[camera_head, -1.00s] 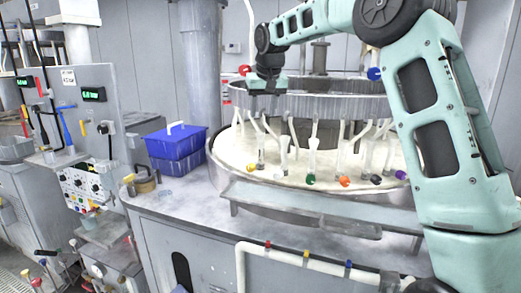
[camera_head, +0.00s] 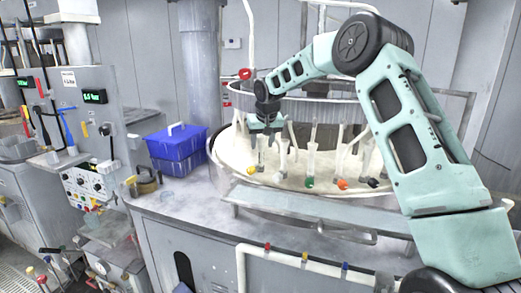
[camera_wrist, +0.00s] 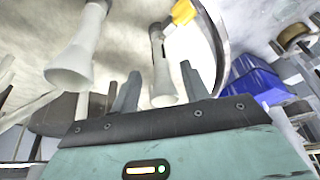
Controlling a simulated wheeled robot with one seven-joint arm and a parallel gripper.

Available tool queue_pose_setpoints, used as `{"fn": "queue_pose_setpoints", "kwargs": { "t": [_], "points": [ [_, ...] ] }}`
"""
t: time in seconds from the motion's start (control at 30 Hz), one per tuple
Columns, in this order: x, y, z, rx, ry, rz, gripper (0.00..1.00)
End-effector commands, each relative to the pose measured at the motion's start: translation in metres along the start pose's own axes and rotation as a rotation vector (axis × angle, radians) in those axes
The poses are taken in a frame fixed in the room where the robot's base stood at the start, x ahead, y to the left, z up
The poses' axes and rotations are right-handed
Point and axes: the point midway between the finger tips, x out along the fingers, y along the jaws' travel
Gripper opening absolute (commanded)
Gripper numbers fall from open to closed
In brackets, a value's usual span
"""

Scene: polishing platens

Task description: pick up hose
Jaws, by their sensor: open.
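Several white hoses with flared nozzles and coloured valves stand around the cream round platen (camera_head: 228,150). My gripper (camera_head: 264,136) is low over its left part, pointing down, close to the hose with the yellow valve (camera_head: 251,171). In the wrist view my gripper (camera_wrist: 158,92) is open. A white hose nozzle (camera_wrist: 163,82) shows between the fingers, with its yellow valve (camera_wrist: 182,13) above it in the picture. I cannot tell whether the fingers touch it. A second white nozzle (camera_wrist: 72,62) is left of the fingers.
Hoses with green (camera_head: 309,182) and orange (camera_head: 342,184) valves are right of my gripper. A metal ring (camera_head: 330,108) is behind the hoses. A blue box (camera_head: 176,150) stands left of the platen. A grey ledge (camera_head: 300,200) runs in front.

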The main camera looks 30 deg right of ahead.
Motion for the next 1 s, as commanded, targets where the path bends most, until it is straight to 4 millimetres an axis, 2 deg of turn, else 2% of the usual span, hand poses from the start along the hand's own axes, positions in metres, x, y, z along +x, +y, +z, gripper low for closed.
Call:
{"fn": "queue_pose_setpoints", "kwargs": {
  "t": [0.3,0.57,0.6,0.73,0.77,1.0],
  "points": [
    [0.039,-0.002,-0.001,0.000,-0.003,-0.001,0.46],
    [0.044,-0.002,-0.001,0.000,0.000,0.000,0.46],
    [0.044,-0.002,-0.001,0.000,-0.001,0.000,0.40],
    [0.044,-0.001,-0.001,0.000,-0.001,0.000,0.04],
    [0.044,-0.001,-0.001,0.000,-0.001,0.000,0.00],
    [0.043,-0.001,-0.001,0.000,-0.001,0.000,0.00]
  ]
}}
